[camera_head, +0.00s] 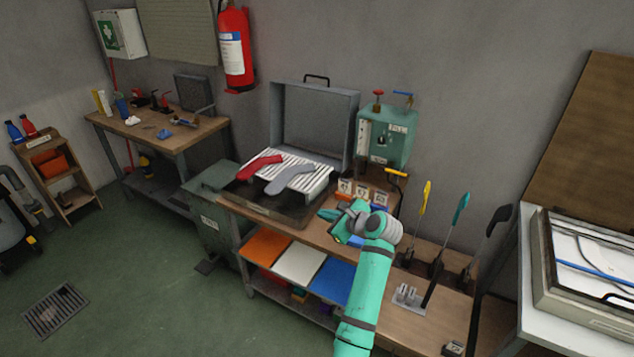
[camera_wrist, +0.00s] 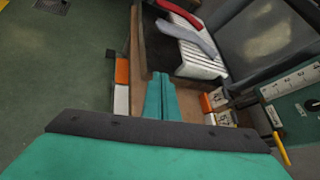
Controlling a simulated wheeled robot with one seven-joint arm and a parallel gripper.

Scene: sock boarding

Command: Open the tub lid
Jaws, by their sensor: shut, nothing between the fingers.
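A shallow dark tub (camera_head: 262,207) sits on the middle bench, with a ribbed white rack (camera_head: 313,186) on it. Its grey lid (camera_head: 313,120), with a black handle on top, stands upright at the back. The rack and lid also show in the wrist view (camera_wrist: 200,62) (camera_wrist: 262,45). A red sock (camera_head: 260,166) and a grey sock (camera_head: 290,178) lie on the rack. My gripper (camera_head: 323,214) is at the bench's front, right of the tub and apart from the lid. Its teal fingers (camera_wrist: 160,77) are together and empty in the wrist view.
A grey-green bin (camera_head: 210,205) with a flat top stands left of the bench. A green valve box (camera_head: 386,138) stands right of the lid. Number cards (camera_head: 362,193) and upright coloured-handle tools (camera_head: 425,198) are to the right. The floor in front is clear.

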